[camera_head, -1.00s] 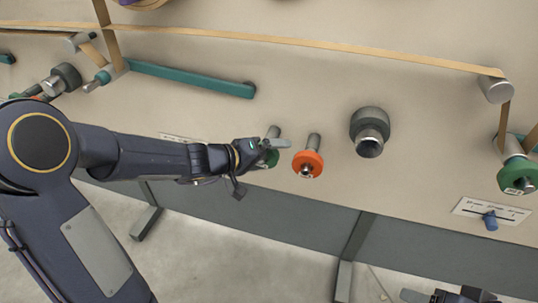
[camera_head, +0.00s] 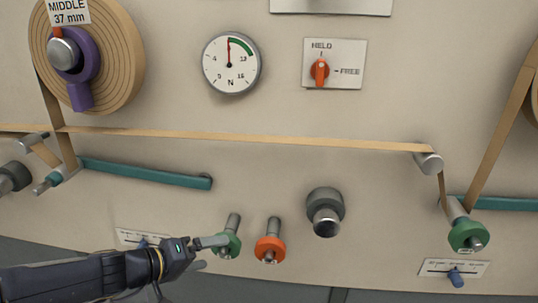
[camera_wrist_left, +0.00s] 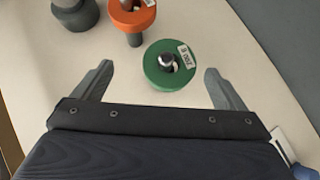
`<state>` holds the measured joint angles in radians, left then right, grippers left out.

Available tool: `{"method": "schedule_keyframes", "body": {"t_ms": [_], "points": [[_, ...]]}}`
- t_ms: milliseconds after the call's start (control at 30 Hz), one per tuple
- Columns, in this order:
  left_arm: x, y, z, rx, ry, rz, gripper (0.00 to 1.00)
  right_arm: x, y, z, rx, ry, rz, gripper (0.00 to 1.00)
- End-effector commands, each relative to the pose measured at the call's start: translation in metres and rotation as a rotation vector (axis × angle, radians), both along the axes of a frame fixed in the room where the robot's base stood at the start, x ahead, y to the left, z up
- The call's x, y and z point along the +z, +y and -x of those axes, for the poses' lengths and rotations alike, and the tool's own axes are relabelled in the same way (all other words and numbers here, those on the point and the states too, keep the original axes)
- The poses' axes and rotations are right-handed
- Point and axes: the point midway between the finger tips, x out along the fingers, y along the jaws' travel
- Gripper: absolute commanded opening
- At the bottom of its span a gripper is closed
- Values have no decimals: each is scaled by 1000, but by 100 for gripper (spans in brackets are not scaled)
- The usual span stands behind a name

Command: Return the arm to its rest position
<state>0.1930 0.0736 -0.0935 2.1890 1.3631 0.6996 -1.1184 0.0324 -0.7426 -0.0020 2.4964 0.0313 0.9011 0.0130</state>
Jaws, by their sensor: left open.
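My left arm comes in from the lower left in the head view. Its gripper (camera_head: 213,253) is open and empty, just left of a green ring (camera_head: 230,246) on a metal peg on the panel. One fingertip overlaps the ring's edge in the picture; I cannot tell if it touches. In the left wrist view, the fingers of the open gripper (camera_wrist_left: 158,70) stand wide apart, with the green ring (camera_wrist_left: 181,79) between and beyond their tips. My right gripper is not in view.
An orange ring (camera_head: 269,249) and a dark knob (camera_head: 325,211) stick out right of the green ring. A tan strip (camera_head: 250,138) crosses above, over a teal bar (camera_head: 145,172). A gauge (camera_head: 231,63) and a HELD/FREE switch (camera_head: 320,70) sit higher.

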Motion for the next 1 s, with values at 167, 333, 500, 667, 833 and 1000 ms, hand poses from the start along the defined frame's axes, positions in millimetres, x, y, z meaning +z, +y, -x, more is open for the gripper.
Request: {"method": "schedule_keyframes", "body": {"t_ms": [167, 333, 500, 667, 833, 1000], "points": [[27, -25, 73, -153, 30, -92, 93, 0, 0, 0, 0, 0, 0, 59], [20, -26, 144, -220, 119, -262, 93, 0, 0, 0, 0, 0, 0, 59], [5, -10, 185, -187, 185, -418, 93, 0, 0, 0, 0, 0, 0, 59], [-8, 11, 212, -108, 225, -550, 93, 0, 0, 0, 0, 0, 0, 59], [27, 18, 216, -80, 241, -583, 93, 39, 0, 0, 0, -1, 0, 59], [66, 18, 216, -81, 241, -582, 93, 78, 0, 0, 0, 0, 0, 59]]}}
